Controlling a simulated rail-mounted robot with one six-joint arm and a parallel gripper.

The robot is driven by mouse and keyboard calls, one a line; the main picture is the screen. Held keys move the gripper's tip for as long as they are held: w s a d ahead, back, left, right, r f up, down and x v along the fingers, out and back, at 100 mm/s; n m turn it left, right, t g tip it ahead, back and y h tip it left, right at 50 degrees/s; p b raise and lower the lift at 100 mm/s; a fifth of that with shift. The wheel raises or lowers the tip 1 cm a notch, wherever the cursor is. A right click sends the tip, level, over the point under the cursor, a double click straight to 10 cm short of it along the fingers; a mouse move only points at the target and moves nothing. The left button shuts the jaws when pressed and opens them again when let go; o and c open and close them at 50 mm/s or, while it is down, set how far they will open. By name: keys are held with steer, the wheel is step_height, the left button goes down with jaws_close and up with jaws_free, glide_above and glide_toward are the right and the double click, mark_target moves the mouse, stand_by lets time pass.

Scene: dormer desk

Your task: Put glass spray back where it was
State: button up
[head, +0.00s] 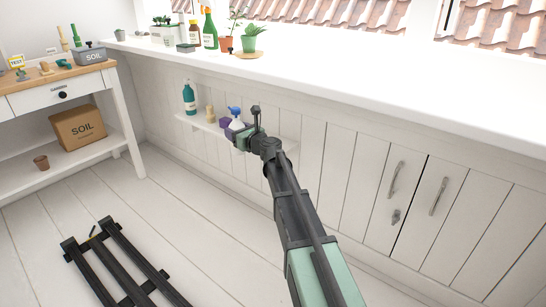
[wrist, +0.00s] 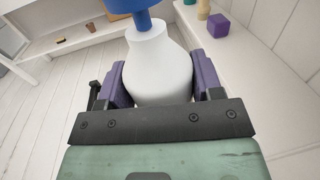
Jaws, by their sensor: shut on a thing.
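The glass spray is a white bottle (wrist: 158,62) with a blue head; in the head view it (head: 236,122) shows small beside the wall shelf. My gripper (head: 238,131) is shut on its body; in the wrist view the purple finger pads (wrist: 161,85) press both sides of the bottle. The bottle looks about upright. Its base is hidden by my gripper, so I cannot tell whether it touches the low white shelf (head: 200,123).
On the shelf are a teal bottle (head: 189,98), a tan item (head: 210,114) and a purple block (wrist: 215,25), left of the spray in the head view. The windowsill (head: 340,80) overhangs above. The shelf's right end looks bare.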

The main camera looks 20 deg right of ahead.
steer(key=w+d, duration=0.5)
steer(key=d, duration=0.4)
steer(key=w+d, duration=0.4)
steer(key=d, duration=0.4)
steer(key=f+b, duration=0.7)
steer(key=shift+d, duration=0.2)
steer(key=shift+w+d+f, duration=0.15)
steer(key=shift+w+f, duration=0.05)
steer(key=shift+r, duration=0.3)
steer(key=o, duration=0.8)
steer(key=shift+f, duration=0.2)
steer(key=o, duration=0.5)
steer(key=shift+r, duration=0.1)
